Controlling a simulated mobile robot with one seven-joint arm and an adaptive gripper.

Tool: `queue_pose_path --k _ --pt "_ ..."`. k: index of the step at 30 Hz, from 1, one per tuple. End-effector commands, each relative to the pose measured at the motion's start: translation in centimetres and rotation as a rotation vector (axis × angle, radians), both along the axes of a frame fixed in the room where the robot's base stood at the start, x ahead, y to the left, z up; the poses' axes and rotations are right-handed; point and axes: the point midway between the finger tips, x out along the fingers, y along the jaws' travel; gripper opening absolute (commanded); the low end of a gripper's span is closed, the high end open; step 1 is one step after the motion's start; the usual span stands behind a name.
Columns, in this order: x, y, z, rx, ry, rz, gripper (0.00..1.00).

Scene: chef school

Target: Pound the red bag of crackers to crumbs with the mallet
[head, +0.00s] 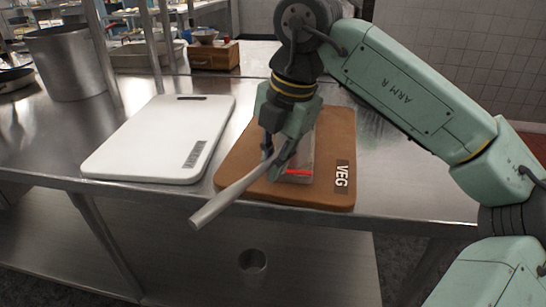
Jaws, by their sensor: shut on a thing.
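My gripper (273,160) is shut on the mallet (228,198). The mallet's pale grey handle slants down to the left, past the front edge of the brown board. The mallet's head is hidden or cannot be made out behind my gripper. The red bag of crackers (299,172) lies on the brown board (334,140), right beside and partly behind my gripper. Only a red strip and a pale, clear part of it show. I cannot tell whether the mallet touches the bag.
The brown board, marked VEG, lies near the front edge of the steel table (400,185). A white board (150,135) lies to its left. A large steel pot (68,62) stands at the back left. A wooden box (214,56) stands behind. A round cup-like thing (252,262) shows below.

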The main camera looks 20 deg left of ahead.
Motion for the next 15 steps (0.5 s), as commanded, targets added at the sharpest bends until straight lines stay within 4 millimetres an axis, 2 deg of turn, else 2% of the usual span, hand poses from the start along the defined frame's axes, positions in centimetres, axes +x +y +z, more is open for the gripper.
queue_pose_path --k 8,11,15 --pt "0.0 0.0 0.6 0.000 -0.001 0.000 0.00" --pt "0.0 0.0 1.7 0.000 -0.002 0.000 0.00" --pt "0.0 0.0 4.3 0.000 -0.002 0.001 0.00"
